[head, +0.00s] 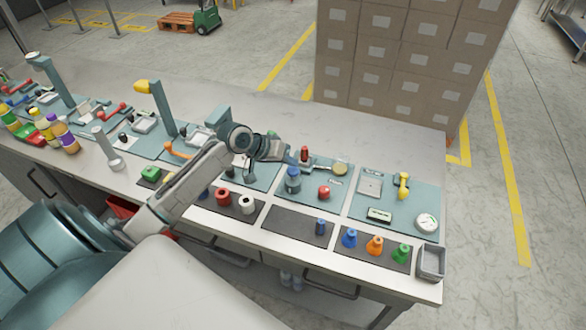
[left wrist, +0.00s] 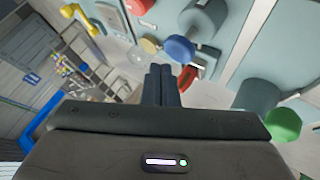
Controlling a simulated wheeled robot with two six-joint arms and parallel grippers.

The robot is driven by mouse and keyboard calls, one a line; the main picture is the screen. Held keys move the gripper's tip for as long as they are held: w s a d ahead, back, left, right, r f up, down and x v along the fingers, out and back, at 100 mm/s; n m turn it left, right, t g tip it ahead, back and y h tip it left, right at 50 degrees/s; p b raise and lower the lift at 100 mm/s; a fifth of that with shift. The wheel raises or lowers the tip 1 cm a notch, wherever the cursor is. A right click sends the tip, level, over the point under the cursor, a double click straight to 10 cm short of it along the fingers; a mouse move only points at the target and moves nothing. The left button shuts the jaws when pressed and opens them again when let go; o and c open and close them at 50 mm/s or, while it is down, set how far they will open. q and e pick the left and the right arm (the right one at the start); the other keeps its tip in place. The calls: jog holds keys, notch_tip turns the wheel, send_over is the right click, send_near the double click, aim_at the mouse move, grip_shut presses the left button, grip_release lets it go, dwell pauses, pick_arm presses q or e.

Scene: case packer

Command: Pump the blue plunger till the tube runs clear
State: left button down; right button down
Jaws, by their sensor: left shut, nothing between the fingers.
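The blue plunger (head: 293,173) tops a blue-grey cylinder on a teal panel in the middle of the bench. In the left wrist view its round blue cap (left wrist: 180,49) is just beyond the fingertips. My left gripper (head: 298,160) is shut and empty, close to the plunger; I cannot tell whether it touches it. Its two fingers stand together in the left wrist view (left wrist: 161,76). A clear rounded part (left wrist: 136,56) shows near the cap; I cannot make out the tube's contents. My right gripper is not in view.
A red button (head: 324,192) and an amber round dish (head: 340,167) share the panel. A yellow handle (head: 403,185) and a white dial (head: 427,222) are to the right. Coloured knobs and a grey bin (head: 431,263) line the front edge. Stacked cartons (head: 400,60) stand behind the bench.

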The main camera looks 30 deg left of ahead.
aim_at(289, 171)
pick_arm(q)
jog(key=shift+r+p, duration=2.5)
jog(key=shift+r, duration=0.1)
jog(key=shift+f, duration=0.1)
